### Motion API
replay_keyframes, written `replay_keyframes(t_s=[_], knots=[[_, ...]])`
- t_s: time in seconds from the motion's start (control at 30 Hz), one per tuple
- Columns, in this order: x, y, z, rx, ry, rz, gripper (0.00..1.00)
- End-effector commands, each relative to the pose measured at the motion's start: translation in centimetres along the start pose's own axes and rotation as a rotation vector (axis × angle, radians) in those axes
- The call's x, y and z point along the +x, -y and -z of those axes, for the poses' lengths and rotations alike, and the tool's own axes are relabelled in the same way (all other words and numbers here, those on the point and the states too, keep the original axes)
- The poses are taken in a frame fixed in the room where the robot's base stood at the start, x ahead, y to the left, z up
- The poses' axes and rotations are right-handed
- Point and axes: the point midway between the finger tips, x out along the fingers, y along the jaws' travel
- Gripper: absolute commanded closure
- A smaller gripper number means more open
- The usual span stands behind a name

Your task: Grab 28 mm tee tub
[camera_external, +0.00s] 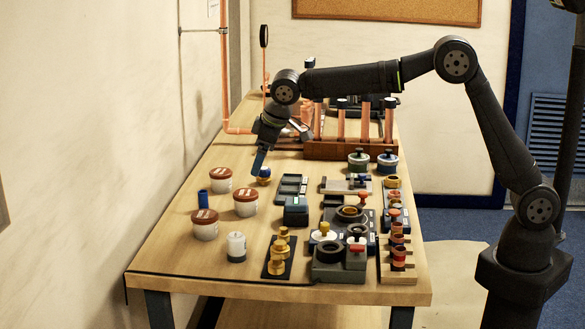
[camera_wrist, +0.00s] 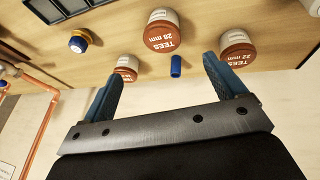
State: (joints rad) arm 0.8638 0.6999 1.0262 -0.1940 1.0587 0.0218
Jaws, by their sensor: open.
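The 28 mm tee tub is white with a red-brown lid lettered "TEES 28 mm". It stands upright on the bench as the middle and rightmost of three similar tubs in the external view (camera_external: 245,203). In the wrist view the tub (camera_wrist: 163,33) is at upper centre, lid facing the camera, beyond the fingertips. My gripper (camera_external: 258,170) is open and empty, above the bench and farther back than the tub. Its blue fingers (camera_wrist: 164,72) are spread apart in the wrist view, and neither touches the tub.
A 22 mm tee tub (camera_wrist: 237,48) and another lidded tub (camera_wrist: 126,66) flank it. A small blue cylinder (camera_wrist: 176,66) stands near the tub. A blue-and-yellow piece (camera_wrist: 79,42) lies near my gripper. Grey trays (camera_external: 290,186) sit to the right; the wall is left.

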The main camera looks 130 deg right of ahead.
Motion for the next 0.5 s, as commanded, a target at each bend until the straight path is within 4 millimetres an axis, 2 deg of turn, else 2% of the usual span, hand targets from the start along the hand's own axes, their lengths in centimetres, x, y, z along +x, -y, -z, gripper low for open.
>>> replay_keyframes(t_s=[0.17, 0.37, 0.5], knots=[[-0.6, -0.1, 0.1, 0.052, -0.004, 0.010, 0.11], [-3.0, -0.3, 0.6, 0.279, -0.010, 0.056, 0.11], [-2.2, -0.2, 0.6, 0.333, -0.006, 0.068, 0.11]])
